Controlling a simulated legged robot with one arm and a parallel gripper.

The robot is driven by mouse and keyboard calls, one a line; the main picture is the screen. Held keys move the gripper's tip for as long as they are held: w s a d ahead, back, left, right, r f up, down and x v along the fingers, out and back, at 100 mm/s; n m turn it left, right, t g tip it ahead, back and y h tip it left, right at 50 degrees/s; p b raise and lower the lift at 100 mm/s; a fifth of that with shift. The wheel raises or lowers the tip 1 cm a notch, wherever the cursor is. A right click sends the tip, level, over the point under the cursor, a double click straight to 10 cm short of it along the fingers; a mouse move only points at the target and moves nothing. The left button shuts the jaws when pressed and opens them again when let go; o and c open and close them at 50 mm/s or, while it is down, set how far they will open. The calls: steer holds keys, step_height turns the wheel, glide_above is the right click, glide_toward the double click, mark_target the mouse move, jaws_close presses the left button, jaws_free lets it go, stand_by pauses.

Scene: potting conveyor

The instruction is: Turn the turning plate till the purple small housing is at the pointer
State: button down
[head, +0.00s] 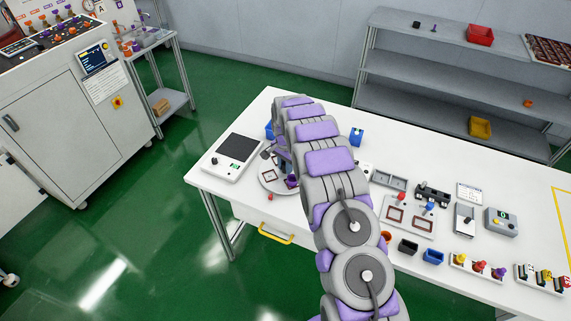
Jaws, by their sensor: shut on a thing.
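The turning plate (268,184) is a pale round disc on the white table, left of my arm, which hides its right part. A small purple housing (292,181) shows at the plate's front right, close to my arm. A dark-framed part (270,174) lies on the plate. A small red thing (269,197) is at the plate's front edge; I cannot tell if it is the pointer. My gripper (283,155) is mostly hidden behind my arm, low over the plate. It is shut, seemingly on a part of the plate; the grip itself is hidden.
A grey box with a dark screen (232,151) stands left of the plate. Right of my arm are a tray with red frames (408,215), small bins (432,257) and a grey device (501,222). Bare table lies at the back right.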

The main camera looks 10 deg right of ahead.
steer(key=shift+r+m+p, duration=0.1)
steer(key=shift+m+p, duration=1.2)
steer(key=shift+m, duration=1.4)
steer(key=shift+m+p, duration=0.85)
steer(key=shift+m, duration=0.75)
steer(key=shift+m+p, duration=0.3)
steer(key=shift+m, duration=0.3)
steer(key=c, duration=1.2)
jaws_free()
steer(key=shift+w+a, duration=0.1)
steer(key=shift+o, duration=0.2)
